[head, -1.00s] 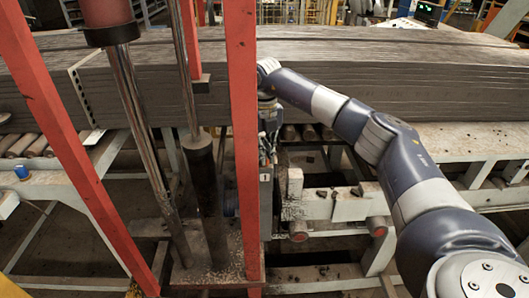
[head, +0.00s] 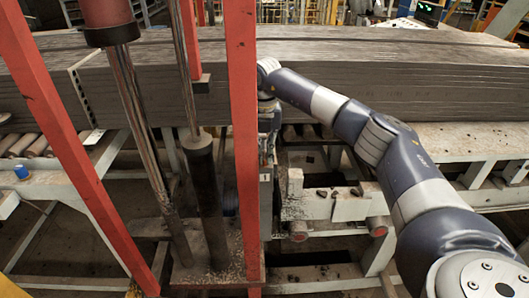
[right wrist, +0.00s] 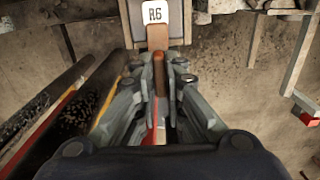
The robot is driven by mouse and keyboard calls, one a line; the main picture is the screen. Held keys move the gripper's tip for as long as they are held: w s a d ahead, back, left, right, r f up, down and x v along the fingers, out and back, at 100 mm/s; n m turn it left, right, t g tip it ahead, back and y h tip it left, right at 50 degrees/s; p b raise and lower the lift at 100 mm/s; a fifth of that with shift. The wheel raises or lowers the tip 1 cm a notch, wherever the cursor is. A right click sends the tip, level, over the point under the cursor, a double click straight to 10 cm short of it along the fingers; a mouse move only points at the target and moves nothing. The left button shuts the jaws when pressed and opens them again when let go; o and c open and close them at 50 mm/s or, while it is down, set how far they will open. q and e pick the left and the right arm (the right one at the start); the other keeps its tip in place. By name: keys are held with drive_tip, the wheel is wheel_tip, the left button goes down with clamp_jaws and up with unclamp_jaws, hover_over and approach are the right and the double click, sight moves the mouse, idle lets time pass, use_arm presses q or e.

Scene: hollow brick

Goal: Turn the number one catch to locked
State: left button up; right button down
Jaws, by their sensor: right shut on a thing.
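A grey post or box with a white plate marked 1 (head: 265,178) stands just right of the red upright in the head view. My right gripper (head: 267,150) points down above that plate, partly hidden by the red upright. In the right wrist view my right gripper (right wrist: 160,80) is shut on a narrow brown lever (right wrist: 158,62), the catch handle. I cannot tell the catch's locked or unlocked marking. My left gripper is not in view.
Red uprights (head: 242,120) and a dark cylinder (head: 206,190) stand close left of the right gripper. A long stack of grey boards (head: 400,80) lies behind it. Rollers and a pale frame (head: 345,208) are to the right, below my arm.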

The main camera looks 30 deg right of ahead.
sight(265, 154)
drive_tip(key=shift+r, duration=0.1)
drive_tip(key=c, duration=1.7)
unclamp_jaws()
wheel_tip(265, 154, up, 12)
drive_tip(key=shift+f, duration=0.1)
